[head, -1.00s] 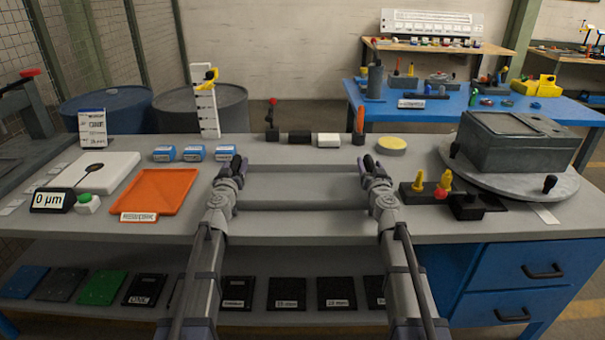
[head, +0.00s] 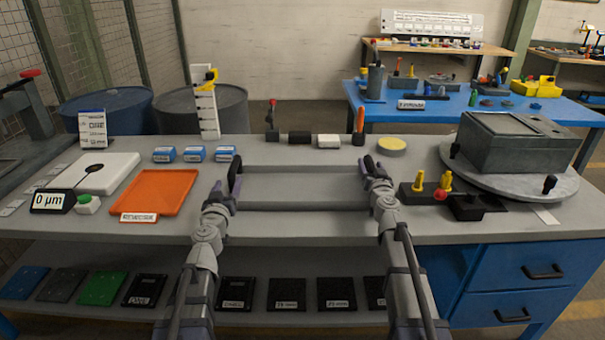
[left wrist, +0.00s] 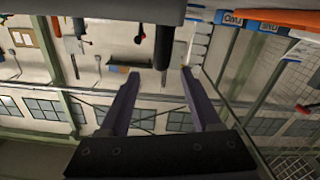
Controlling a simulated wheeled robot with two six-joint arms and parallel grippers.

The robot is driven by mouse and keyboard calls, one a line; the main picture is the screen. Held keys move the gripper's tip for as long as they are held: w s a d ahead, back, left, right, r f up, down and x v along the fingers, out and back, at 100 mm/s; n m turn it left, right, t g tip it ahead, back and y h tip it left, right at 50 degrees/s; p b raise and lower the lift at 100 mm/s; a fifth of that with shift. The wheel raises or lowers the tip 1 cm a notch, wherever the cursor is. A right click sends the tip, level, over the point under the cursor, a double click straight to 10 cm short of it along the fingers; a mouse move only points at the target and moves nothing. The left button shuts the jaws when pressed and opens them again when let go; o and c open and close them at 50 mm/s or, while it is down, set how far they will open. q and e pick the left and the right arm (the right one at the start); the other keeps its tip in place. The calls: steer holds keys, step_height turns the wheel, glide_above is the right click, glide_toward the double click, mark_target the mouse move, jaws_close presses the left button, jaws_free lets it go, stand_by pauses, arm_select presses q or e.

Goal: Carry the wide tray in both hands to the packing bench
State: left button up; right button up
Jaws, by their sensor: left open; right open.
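The wide grey tray (head: 303,187) lies on the near workbench, between my two grippers. A dark upright handle (head: 236,172) shows at its left end, and another dark piece (head: 368,164) shows at its right end, partly hidden by my right gripper. My left gripper (head: 227,185) is open beside the left handle. In the left wrist view, its purple fingers (left wrist: 159,76) are spread, with a dark bar (left wrist: 163,45) beyond and between their tips. My right gripper (head: 374,170) is open at the tray's right end. I cannot tell which bench is the packing bench.
An orange tray (head: 155,192) lies to the left, and a round turntable (head: 430,160) with a grey box (head: 520,145) to the right. Yellow-knobbed parts (head: 445,183) sit close to my right gripper. A blue bench (head: 460,112) stands behind, across a floor gap.

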arm_select(q)
steer(key=shift+s, duration=0.55)
arm_select(e)
steer(key=s, duration=1.2)
